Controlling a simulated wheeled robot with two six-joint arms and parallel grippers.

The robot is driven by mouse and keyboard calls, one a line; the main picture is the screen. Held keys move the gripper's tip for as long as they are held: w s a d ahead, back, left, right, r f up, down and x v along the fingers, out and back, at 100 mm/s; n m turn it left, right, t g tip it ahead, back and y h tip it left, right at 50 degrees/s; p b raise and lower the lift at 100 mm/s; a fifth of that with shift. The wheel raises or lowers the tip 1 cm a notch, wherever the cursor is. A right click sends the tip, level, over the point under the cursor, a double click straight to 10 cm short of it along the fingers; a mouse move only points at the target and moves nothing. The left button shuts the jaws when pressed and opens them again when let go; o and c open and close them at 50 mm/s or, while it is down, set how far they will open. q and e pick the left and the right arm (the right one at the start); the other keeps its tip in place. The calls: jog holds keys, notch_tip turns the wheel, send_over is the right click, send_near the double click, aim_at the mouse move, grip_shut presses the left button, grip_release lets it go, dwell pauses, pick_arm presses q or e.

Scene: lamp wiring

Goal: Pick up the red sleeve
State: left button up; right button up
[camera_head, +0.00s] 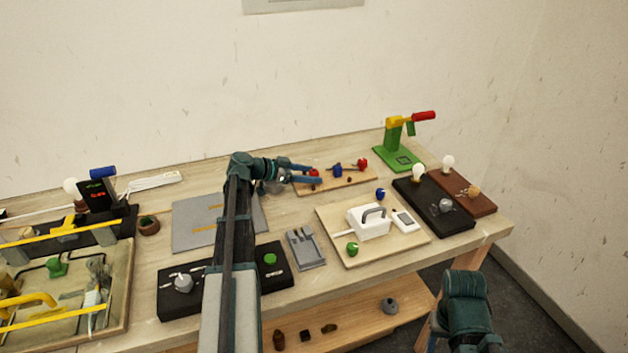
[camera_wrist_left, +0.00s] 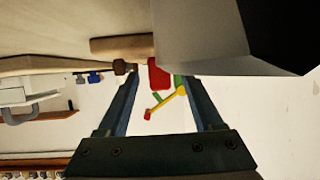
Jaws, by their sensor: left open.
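A small red sleeve (camera_head: 314,172) stands at the left end of a wooden board (camera_head: 345,181) towards the back of the table. My left gripper (camera_head: 304,173) reaches it from the left, open, with its blue fingers on either side of the sleeve. In the left wrist view a red block (camera_wrist_left: 158,76), apparently the sleeve, shows between the tips of the open fingers (camera_wrist_left: 160,84). I cannot tell whether a finger touches it. Of my right arm only a dark link shows at the bottom right; its gripper is out of view.
A blue piece (camera_head: 337,169) and another red piece (camera_head: 362,163) stand on the same board. A green stand (camera_head: 397,157) with a red-tipped arm is behind to the right. A board with a white box (camera_head: 368,224) lies in front. Lamp bases (camera_head: 434,207) stand at right.

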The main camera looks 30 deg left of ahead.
pick_arm(q)
grip_shut()
dwell(0.3)
jog(key=shift+r, duration=0.1)
